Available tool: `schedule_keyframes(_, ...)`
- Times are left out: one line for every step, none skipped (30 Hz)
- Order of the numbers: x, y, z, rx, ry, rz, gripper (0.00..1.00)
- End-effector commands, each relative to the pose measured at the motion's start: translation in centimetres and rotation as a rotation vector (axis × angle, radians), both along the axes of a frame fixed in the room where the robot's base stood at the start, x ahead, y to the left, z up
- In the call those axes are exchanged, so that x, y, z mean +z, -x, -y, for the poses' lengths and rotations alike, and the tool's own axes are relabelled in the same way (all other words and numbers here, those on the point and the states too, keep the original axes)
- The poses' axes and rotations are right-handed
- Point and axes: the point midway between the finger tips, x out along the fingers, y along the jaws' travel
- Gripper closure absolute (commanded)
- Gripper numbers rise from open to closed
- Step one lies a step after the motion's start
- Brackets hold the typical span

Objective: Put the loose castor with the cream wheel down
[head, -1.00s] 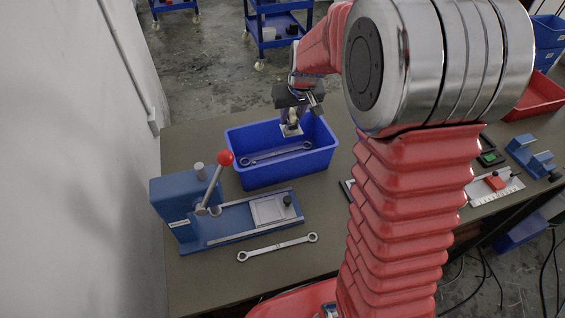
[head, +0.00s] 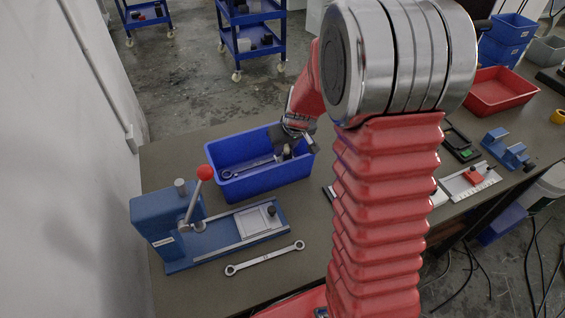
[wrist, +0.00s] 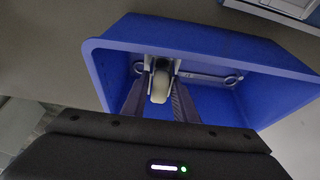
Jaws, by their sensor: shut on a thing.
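The loose castor with the cream wheel (wrist: 160,88) is between my gripper's fingers in the wrist view, with its wheel towards the camera. In the head view the castor (head: 287,153) is mostly hidden by my gripper (head: 290,146). My gripper, also seen in the wrist view (wrist: 160,97), is shut on the castor. It holds the castor within the outline of the blue bin (head: 268,184), near its right end in the head view. I cannot tell whether the castor touches the bin floor.
A double-ended spanner (wrist: 207,78) lies in the bin. In front stand a blue lever press (head: 163,218) with a red knob and another spanner (head: 265,258) on the table. A red tray (head: 500,90) and a blue fixture (head: 505,148) are at the right.

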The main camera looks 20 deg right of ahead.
Motion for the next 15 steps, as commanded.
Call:
schedule_keyframes(-0.9, 0.1, 0.0, 0.000, -0.001, -0.003, 1.00)
schedule_keyframes(-1.3, 0.1, 0.0, 0.000, 0.000, -0.003, 1.00)
schedule_keyframes(-1.8, 0.1, 0.0, -0.001, 0.000, -0.002, 1.00)
schedule_keyframes(-2.0, 0.0, 0.0, 0.000, -0.001, -0.001, 1.00)
schedule_keyframes(-2.2, 0.0, 0.0, 0.000, -0.001, -0.001, 1.00)
schedule_keyframes(-2.3, 0.0, 0.0, 0.000, 0.000, 0.000, 1.00)
schedule_keyframes(-2.4, 0.0, 0.0, 0.001, 0.000, 0.000, 1.00)
schedule_keyframes(-2.4, 0.0, 0.0, 0.001, 0.000, 0.001, 1.00)
schedule_keyframes(-2.4, 0.0, 0.0, 0.001, 0.000, 0.001, 1.00)
schedule_keyframes(-2.3, 0.0, 0.0, 0.001, 0.000, 0.001, 1.00)
schedule_keyframes(-2.3, 0.0, 0.0, 0.001, 0.000, 0.001, 1.00)
schedule_keyframes(-2.3, 0.0, 0.0, 0.001, 0.000, 0.001, 1.00)
schedule_keyframes(-2.3, 0.0, 0.0, 0.001, 0.000, 0.001, 1.00)
schedule_keyframes(-2.3, 0.0, 0.0, 0.001, 0.000, 0.001, 1.00)
schedule_keyframes(-2.4, 0.0, 0.0, 0.001, 0.000, 0.001, 1.00)
